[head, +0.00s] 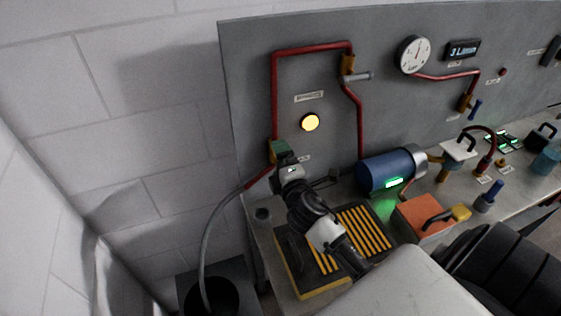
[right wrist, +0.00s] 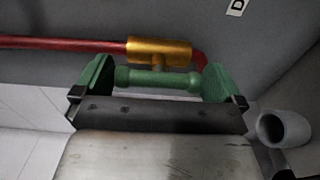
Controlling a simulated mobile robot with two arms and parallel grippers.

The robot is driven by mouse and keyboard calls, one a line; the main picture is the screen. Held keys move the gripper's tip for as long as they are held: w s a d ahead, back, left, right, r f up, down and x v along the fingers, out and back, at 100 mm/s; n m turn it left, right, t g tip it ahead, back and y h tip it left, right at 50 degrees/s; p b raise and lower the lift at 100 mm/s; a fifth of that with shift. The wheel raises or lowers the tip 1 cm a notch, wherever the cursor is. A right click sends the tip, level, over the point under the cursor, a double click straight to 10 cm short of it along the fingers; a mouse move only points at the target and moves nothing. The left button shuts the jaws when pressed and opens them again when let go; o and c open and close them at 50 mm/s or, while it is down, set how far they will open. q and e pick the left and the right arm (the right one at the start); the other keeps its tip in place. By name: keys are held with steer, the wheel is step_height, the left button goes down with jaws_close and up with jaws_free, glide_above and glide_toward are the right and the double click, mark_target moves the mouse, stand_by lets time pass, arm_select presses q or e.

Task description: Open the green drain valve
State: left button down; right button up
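The green drain valve has a brass body (right wrist: 160,50) on a red pipe and a green bar handle (right wrist: 157,79) below it. In the head view the brass body (head: 272,155) shows low on the left of the panel. My right gripper (right wrist: 158,82) is at the valve, its two green fingers wide apart. The handle lies lengthwise between the fingers, its ends close to their inner faces; I cannot tell whether they touch. In the head view the right gripper (head: 280,150) covers most of the handle. My left gripper is not in view.
A grey hose (head: 208,235) runs from the valve down to a black bucket (head: 210,292). A blue cylinder (head: 385,172) and orange box (head: 425,213) stand to the right.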

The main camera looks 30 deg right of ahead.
steer(key=shift+s+f, duration=0.1)
steer(key=shift+s, duration=0.15)
steer(key=b+v, duration=0.3)
steer(key=v, duration=0.7)
steer(key=shift+s+a, duration=0.1)
steer(key=shift+a, duration=0.05)
